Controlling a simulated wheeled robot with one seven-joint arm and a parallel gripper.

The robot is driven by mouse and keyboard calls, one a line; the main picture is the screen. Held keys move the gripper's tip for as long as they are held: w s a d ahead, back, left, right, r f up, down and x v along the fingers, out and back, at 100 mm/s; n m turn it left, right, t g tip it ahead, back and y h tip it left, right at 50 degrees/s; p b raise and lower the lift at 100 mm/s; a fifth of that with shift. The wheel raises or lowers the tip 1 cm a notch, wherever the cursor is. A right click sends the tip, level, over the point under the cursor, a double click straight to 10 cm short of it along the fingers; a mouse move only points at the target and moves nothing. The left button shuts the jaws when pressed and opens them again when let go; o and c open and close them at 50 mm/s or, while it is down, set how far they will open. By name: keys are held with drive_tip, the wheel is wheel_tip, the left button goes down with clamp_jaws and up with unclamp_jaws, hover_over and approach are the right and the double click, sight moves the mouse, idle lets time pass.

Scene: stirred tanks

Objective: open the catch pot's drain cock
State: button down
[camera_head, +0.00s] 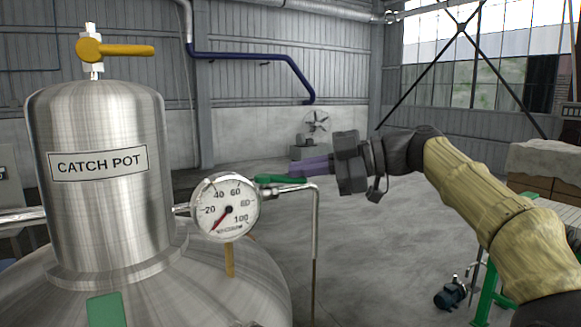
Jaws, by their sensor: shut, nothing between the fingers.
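The catch pot (95,215) is an upright steel cylinder with a domed top and a CATCH POT label (98,163), at the left. A green lever (280,179) sits right of its gauge, above a thin pipe that bends down (316,230). A yellow lever (125,50) lies level on top of the pot. Another yellow lever (229,261) hangs down below the gauge. No label shows which one is the drain cock. My gripper (291,172) is shut and empty, its purple fingertips at the right part of the green lever; I cannot tell whether they touch.
A round pressure gauge (225,207) stands between the pot and the green lever, its needle pointing low left. Another green part (106,310) shows at the bottom edge, in front of the rounded vessel top (200,295). The floor beyond and below my gripper is open.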

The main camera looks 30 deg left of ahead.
drive_tip(key=shift+w+a+n+g+h+p, duration=0.1)
drive_tip(key=shift+w+n+g+h+p, duration=0.2)
drive_tip(key=shift+w+n+g+p, duration=0.45)
drive_tip(key=shift+a+n+g+p, duration=0.1)
drive_tip(key=shift+n+g+p, duration=0.25)
drive_tip(key=shift+g+p, duration=0.25)
drive_tip(key=shift+w+a+p, duration=0.25)
drive_tip(key=shift+w+p, duration=0.3)
drive_tip(key=shift+p, duration=0.2)
drive_tip(key=shift+w+a+p, duration=0.15)
drive_tip(key=shift+w+p, duration=0.1)
drive_tip(key=shift+p, duration=0.1)
drive_tip(key=shift+w+a+f, duration=0.1)
drive_tip(key=w+d+r+p, duration=0.4)
drive_tip(key=d+r+p, duration=0.1)
drive_tip(key=d, duration=0.4)
drive_tip(key=shift+w+d+r+p, duration=0.2)
drive_tip(key=shift+p, duration=0.25)
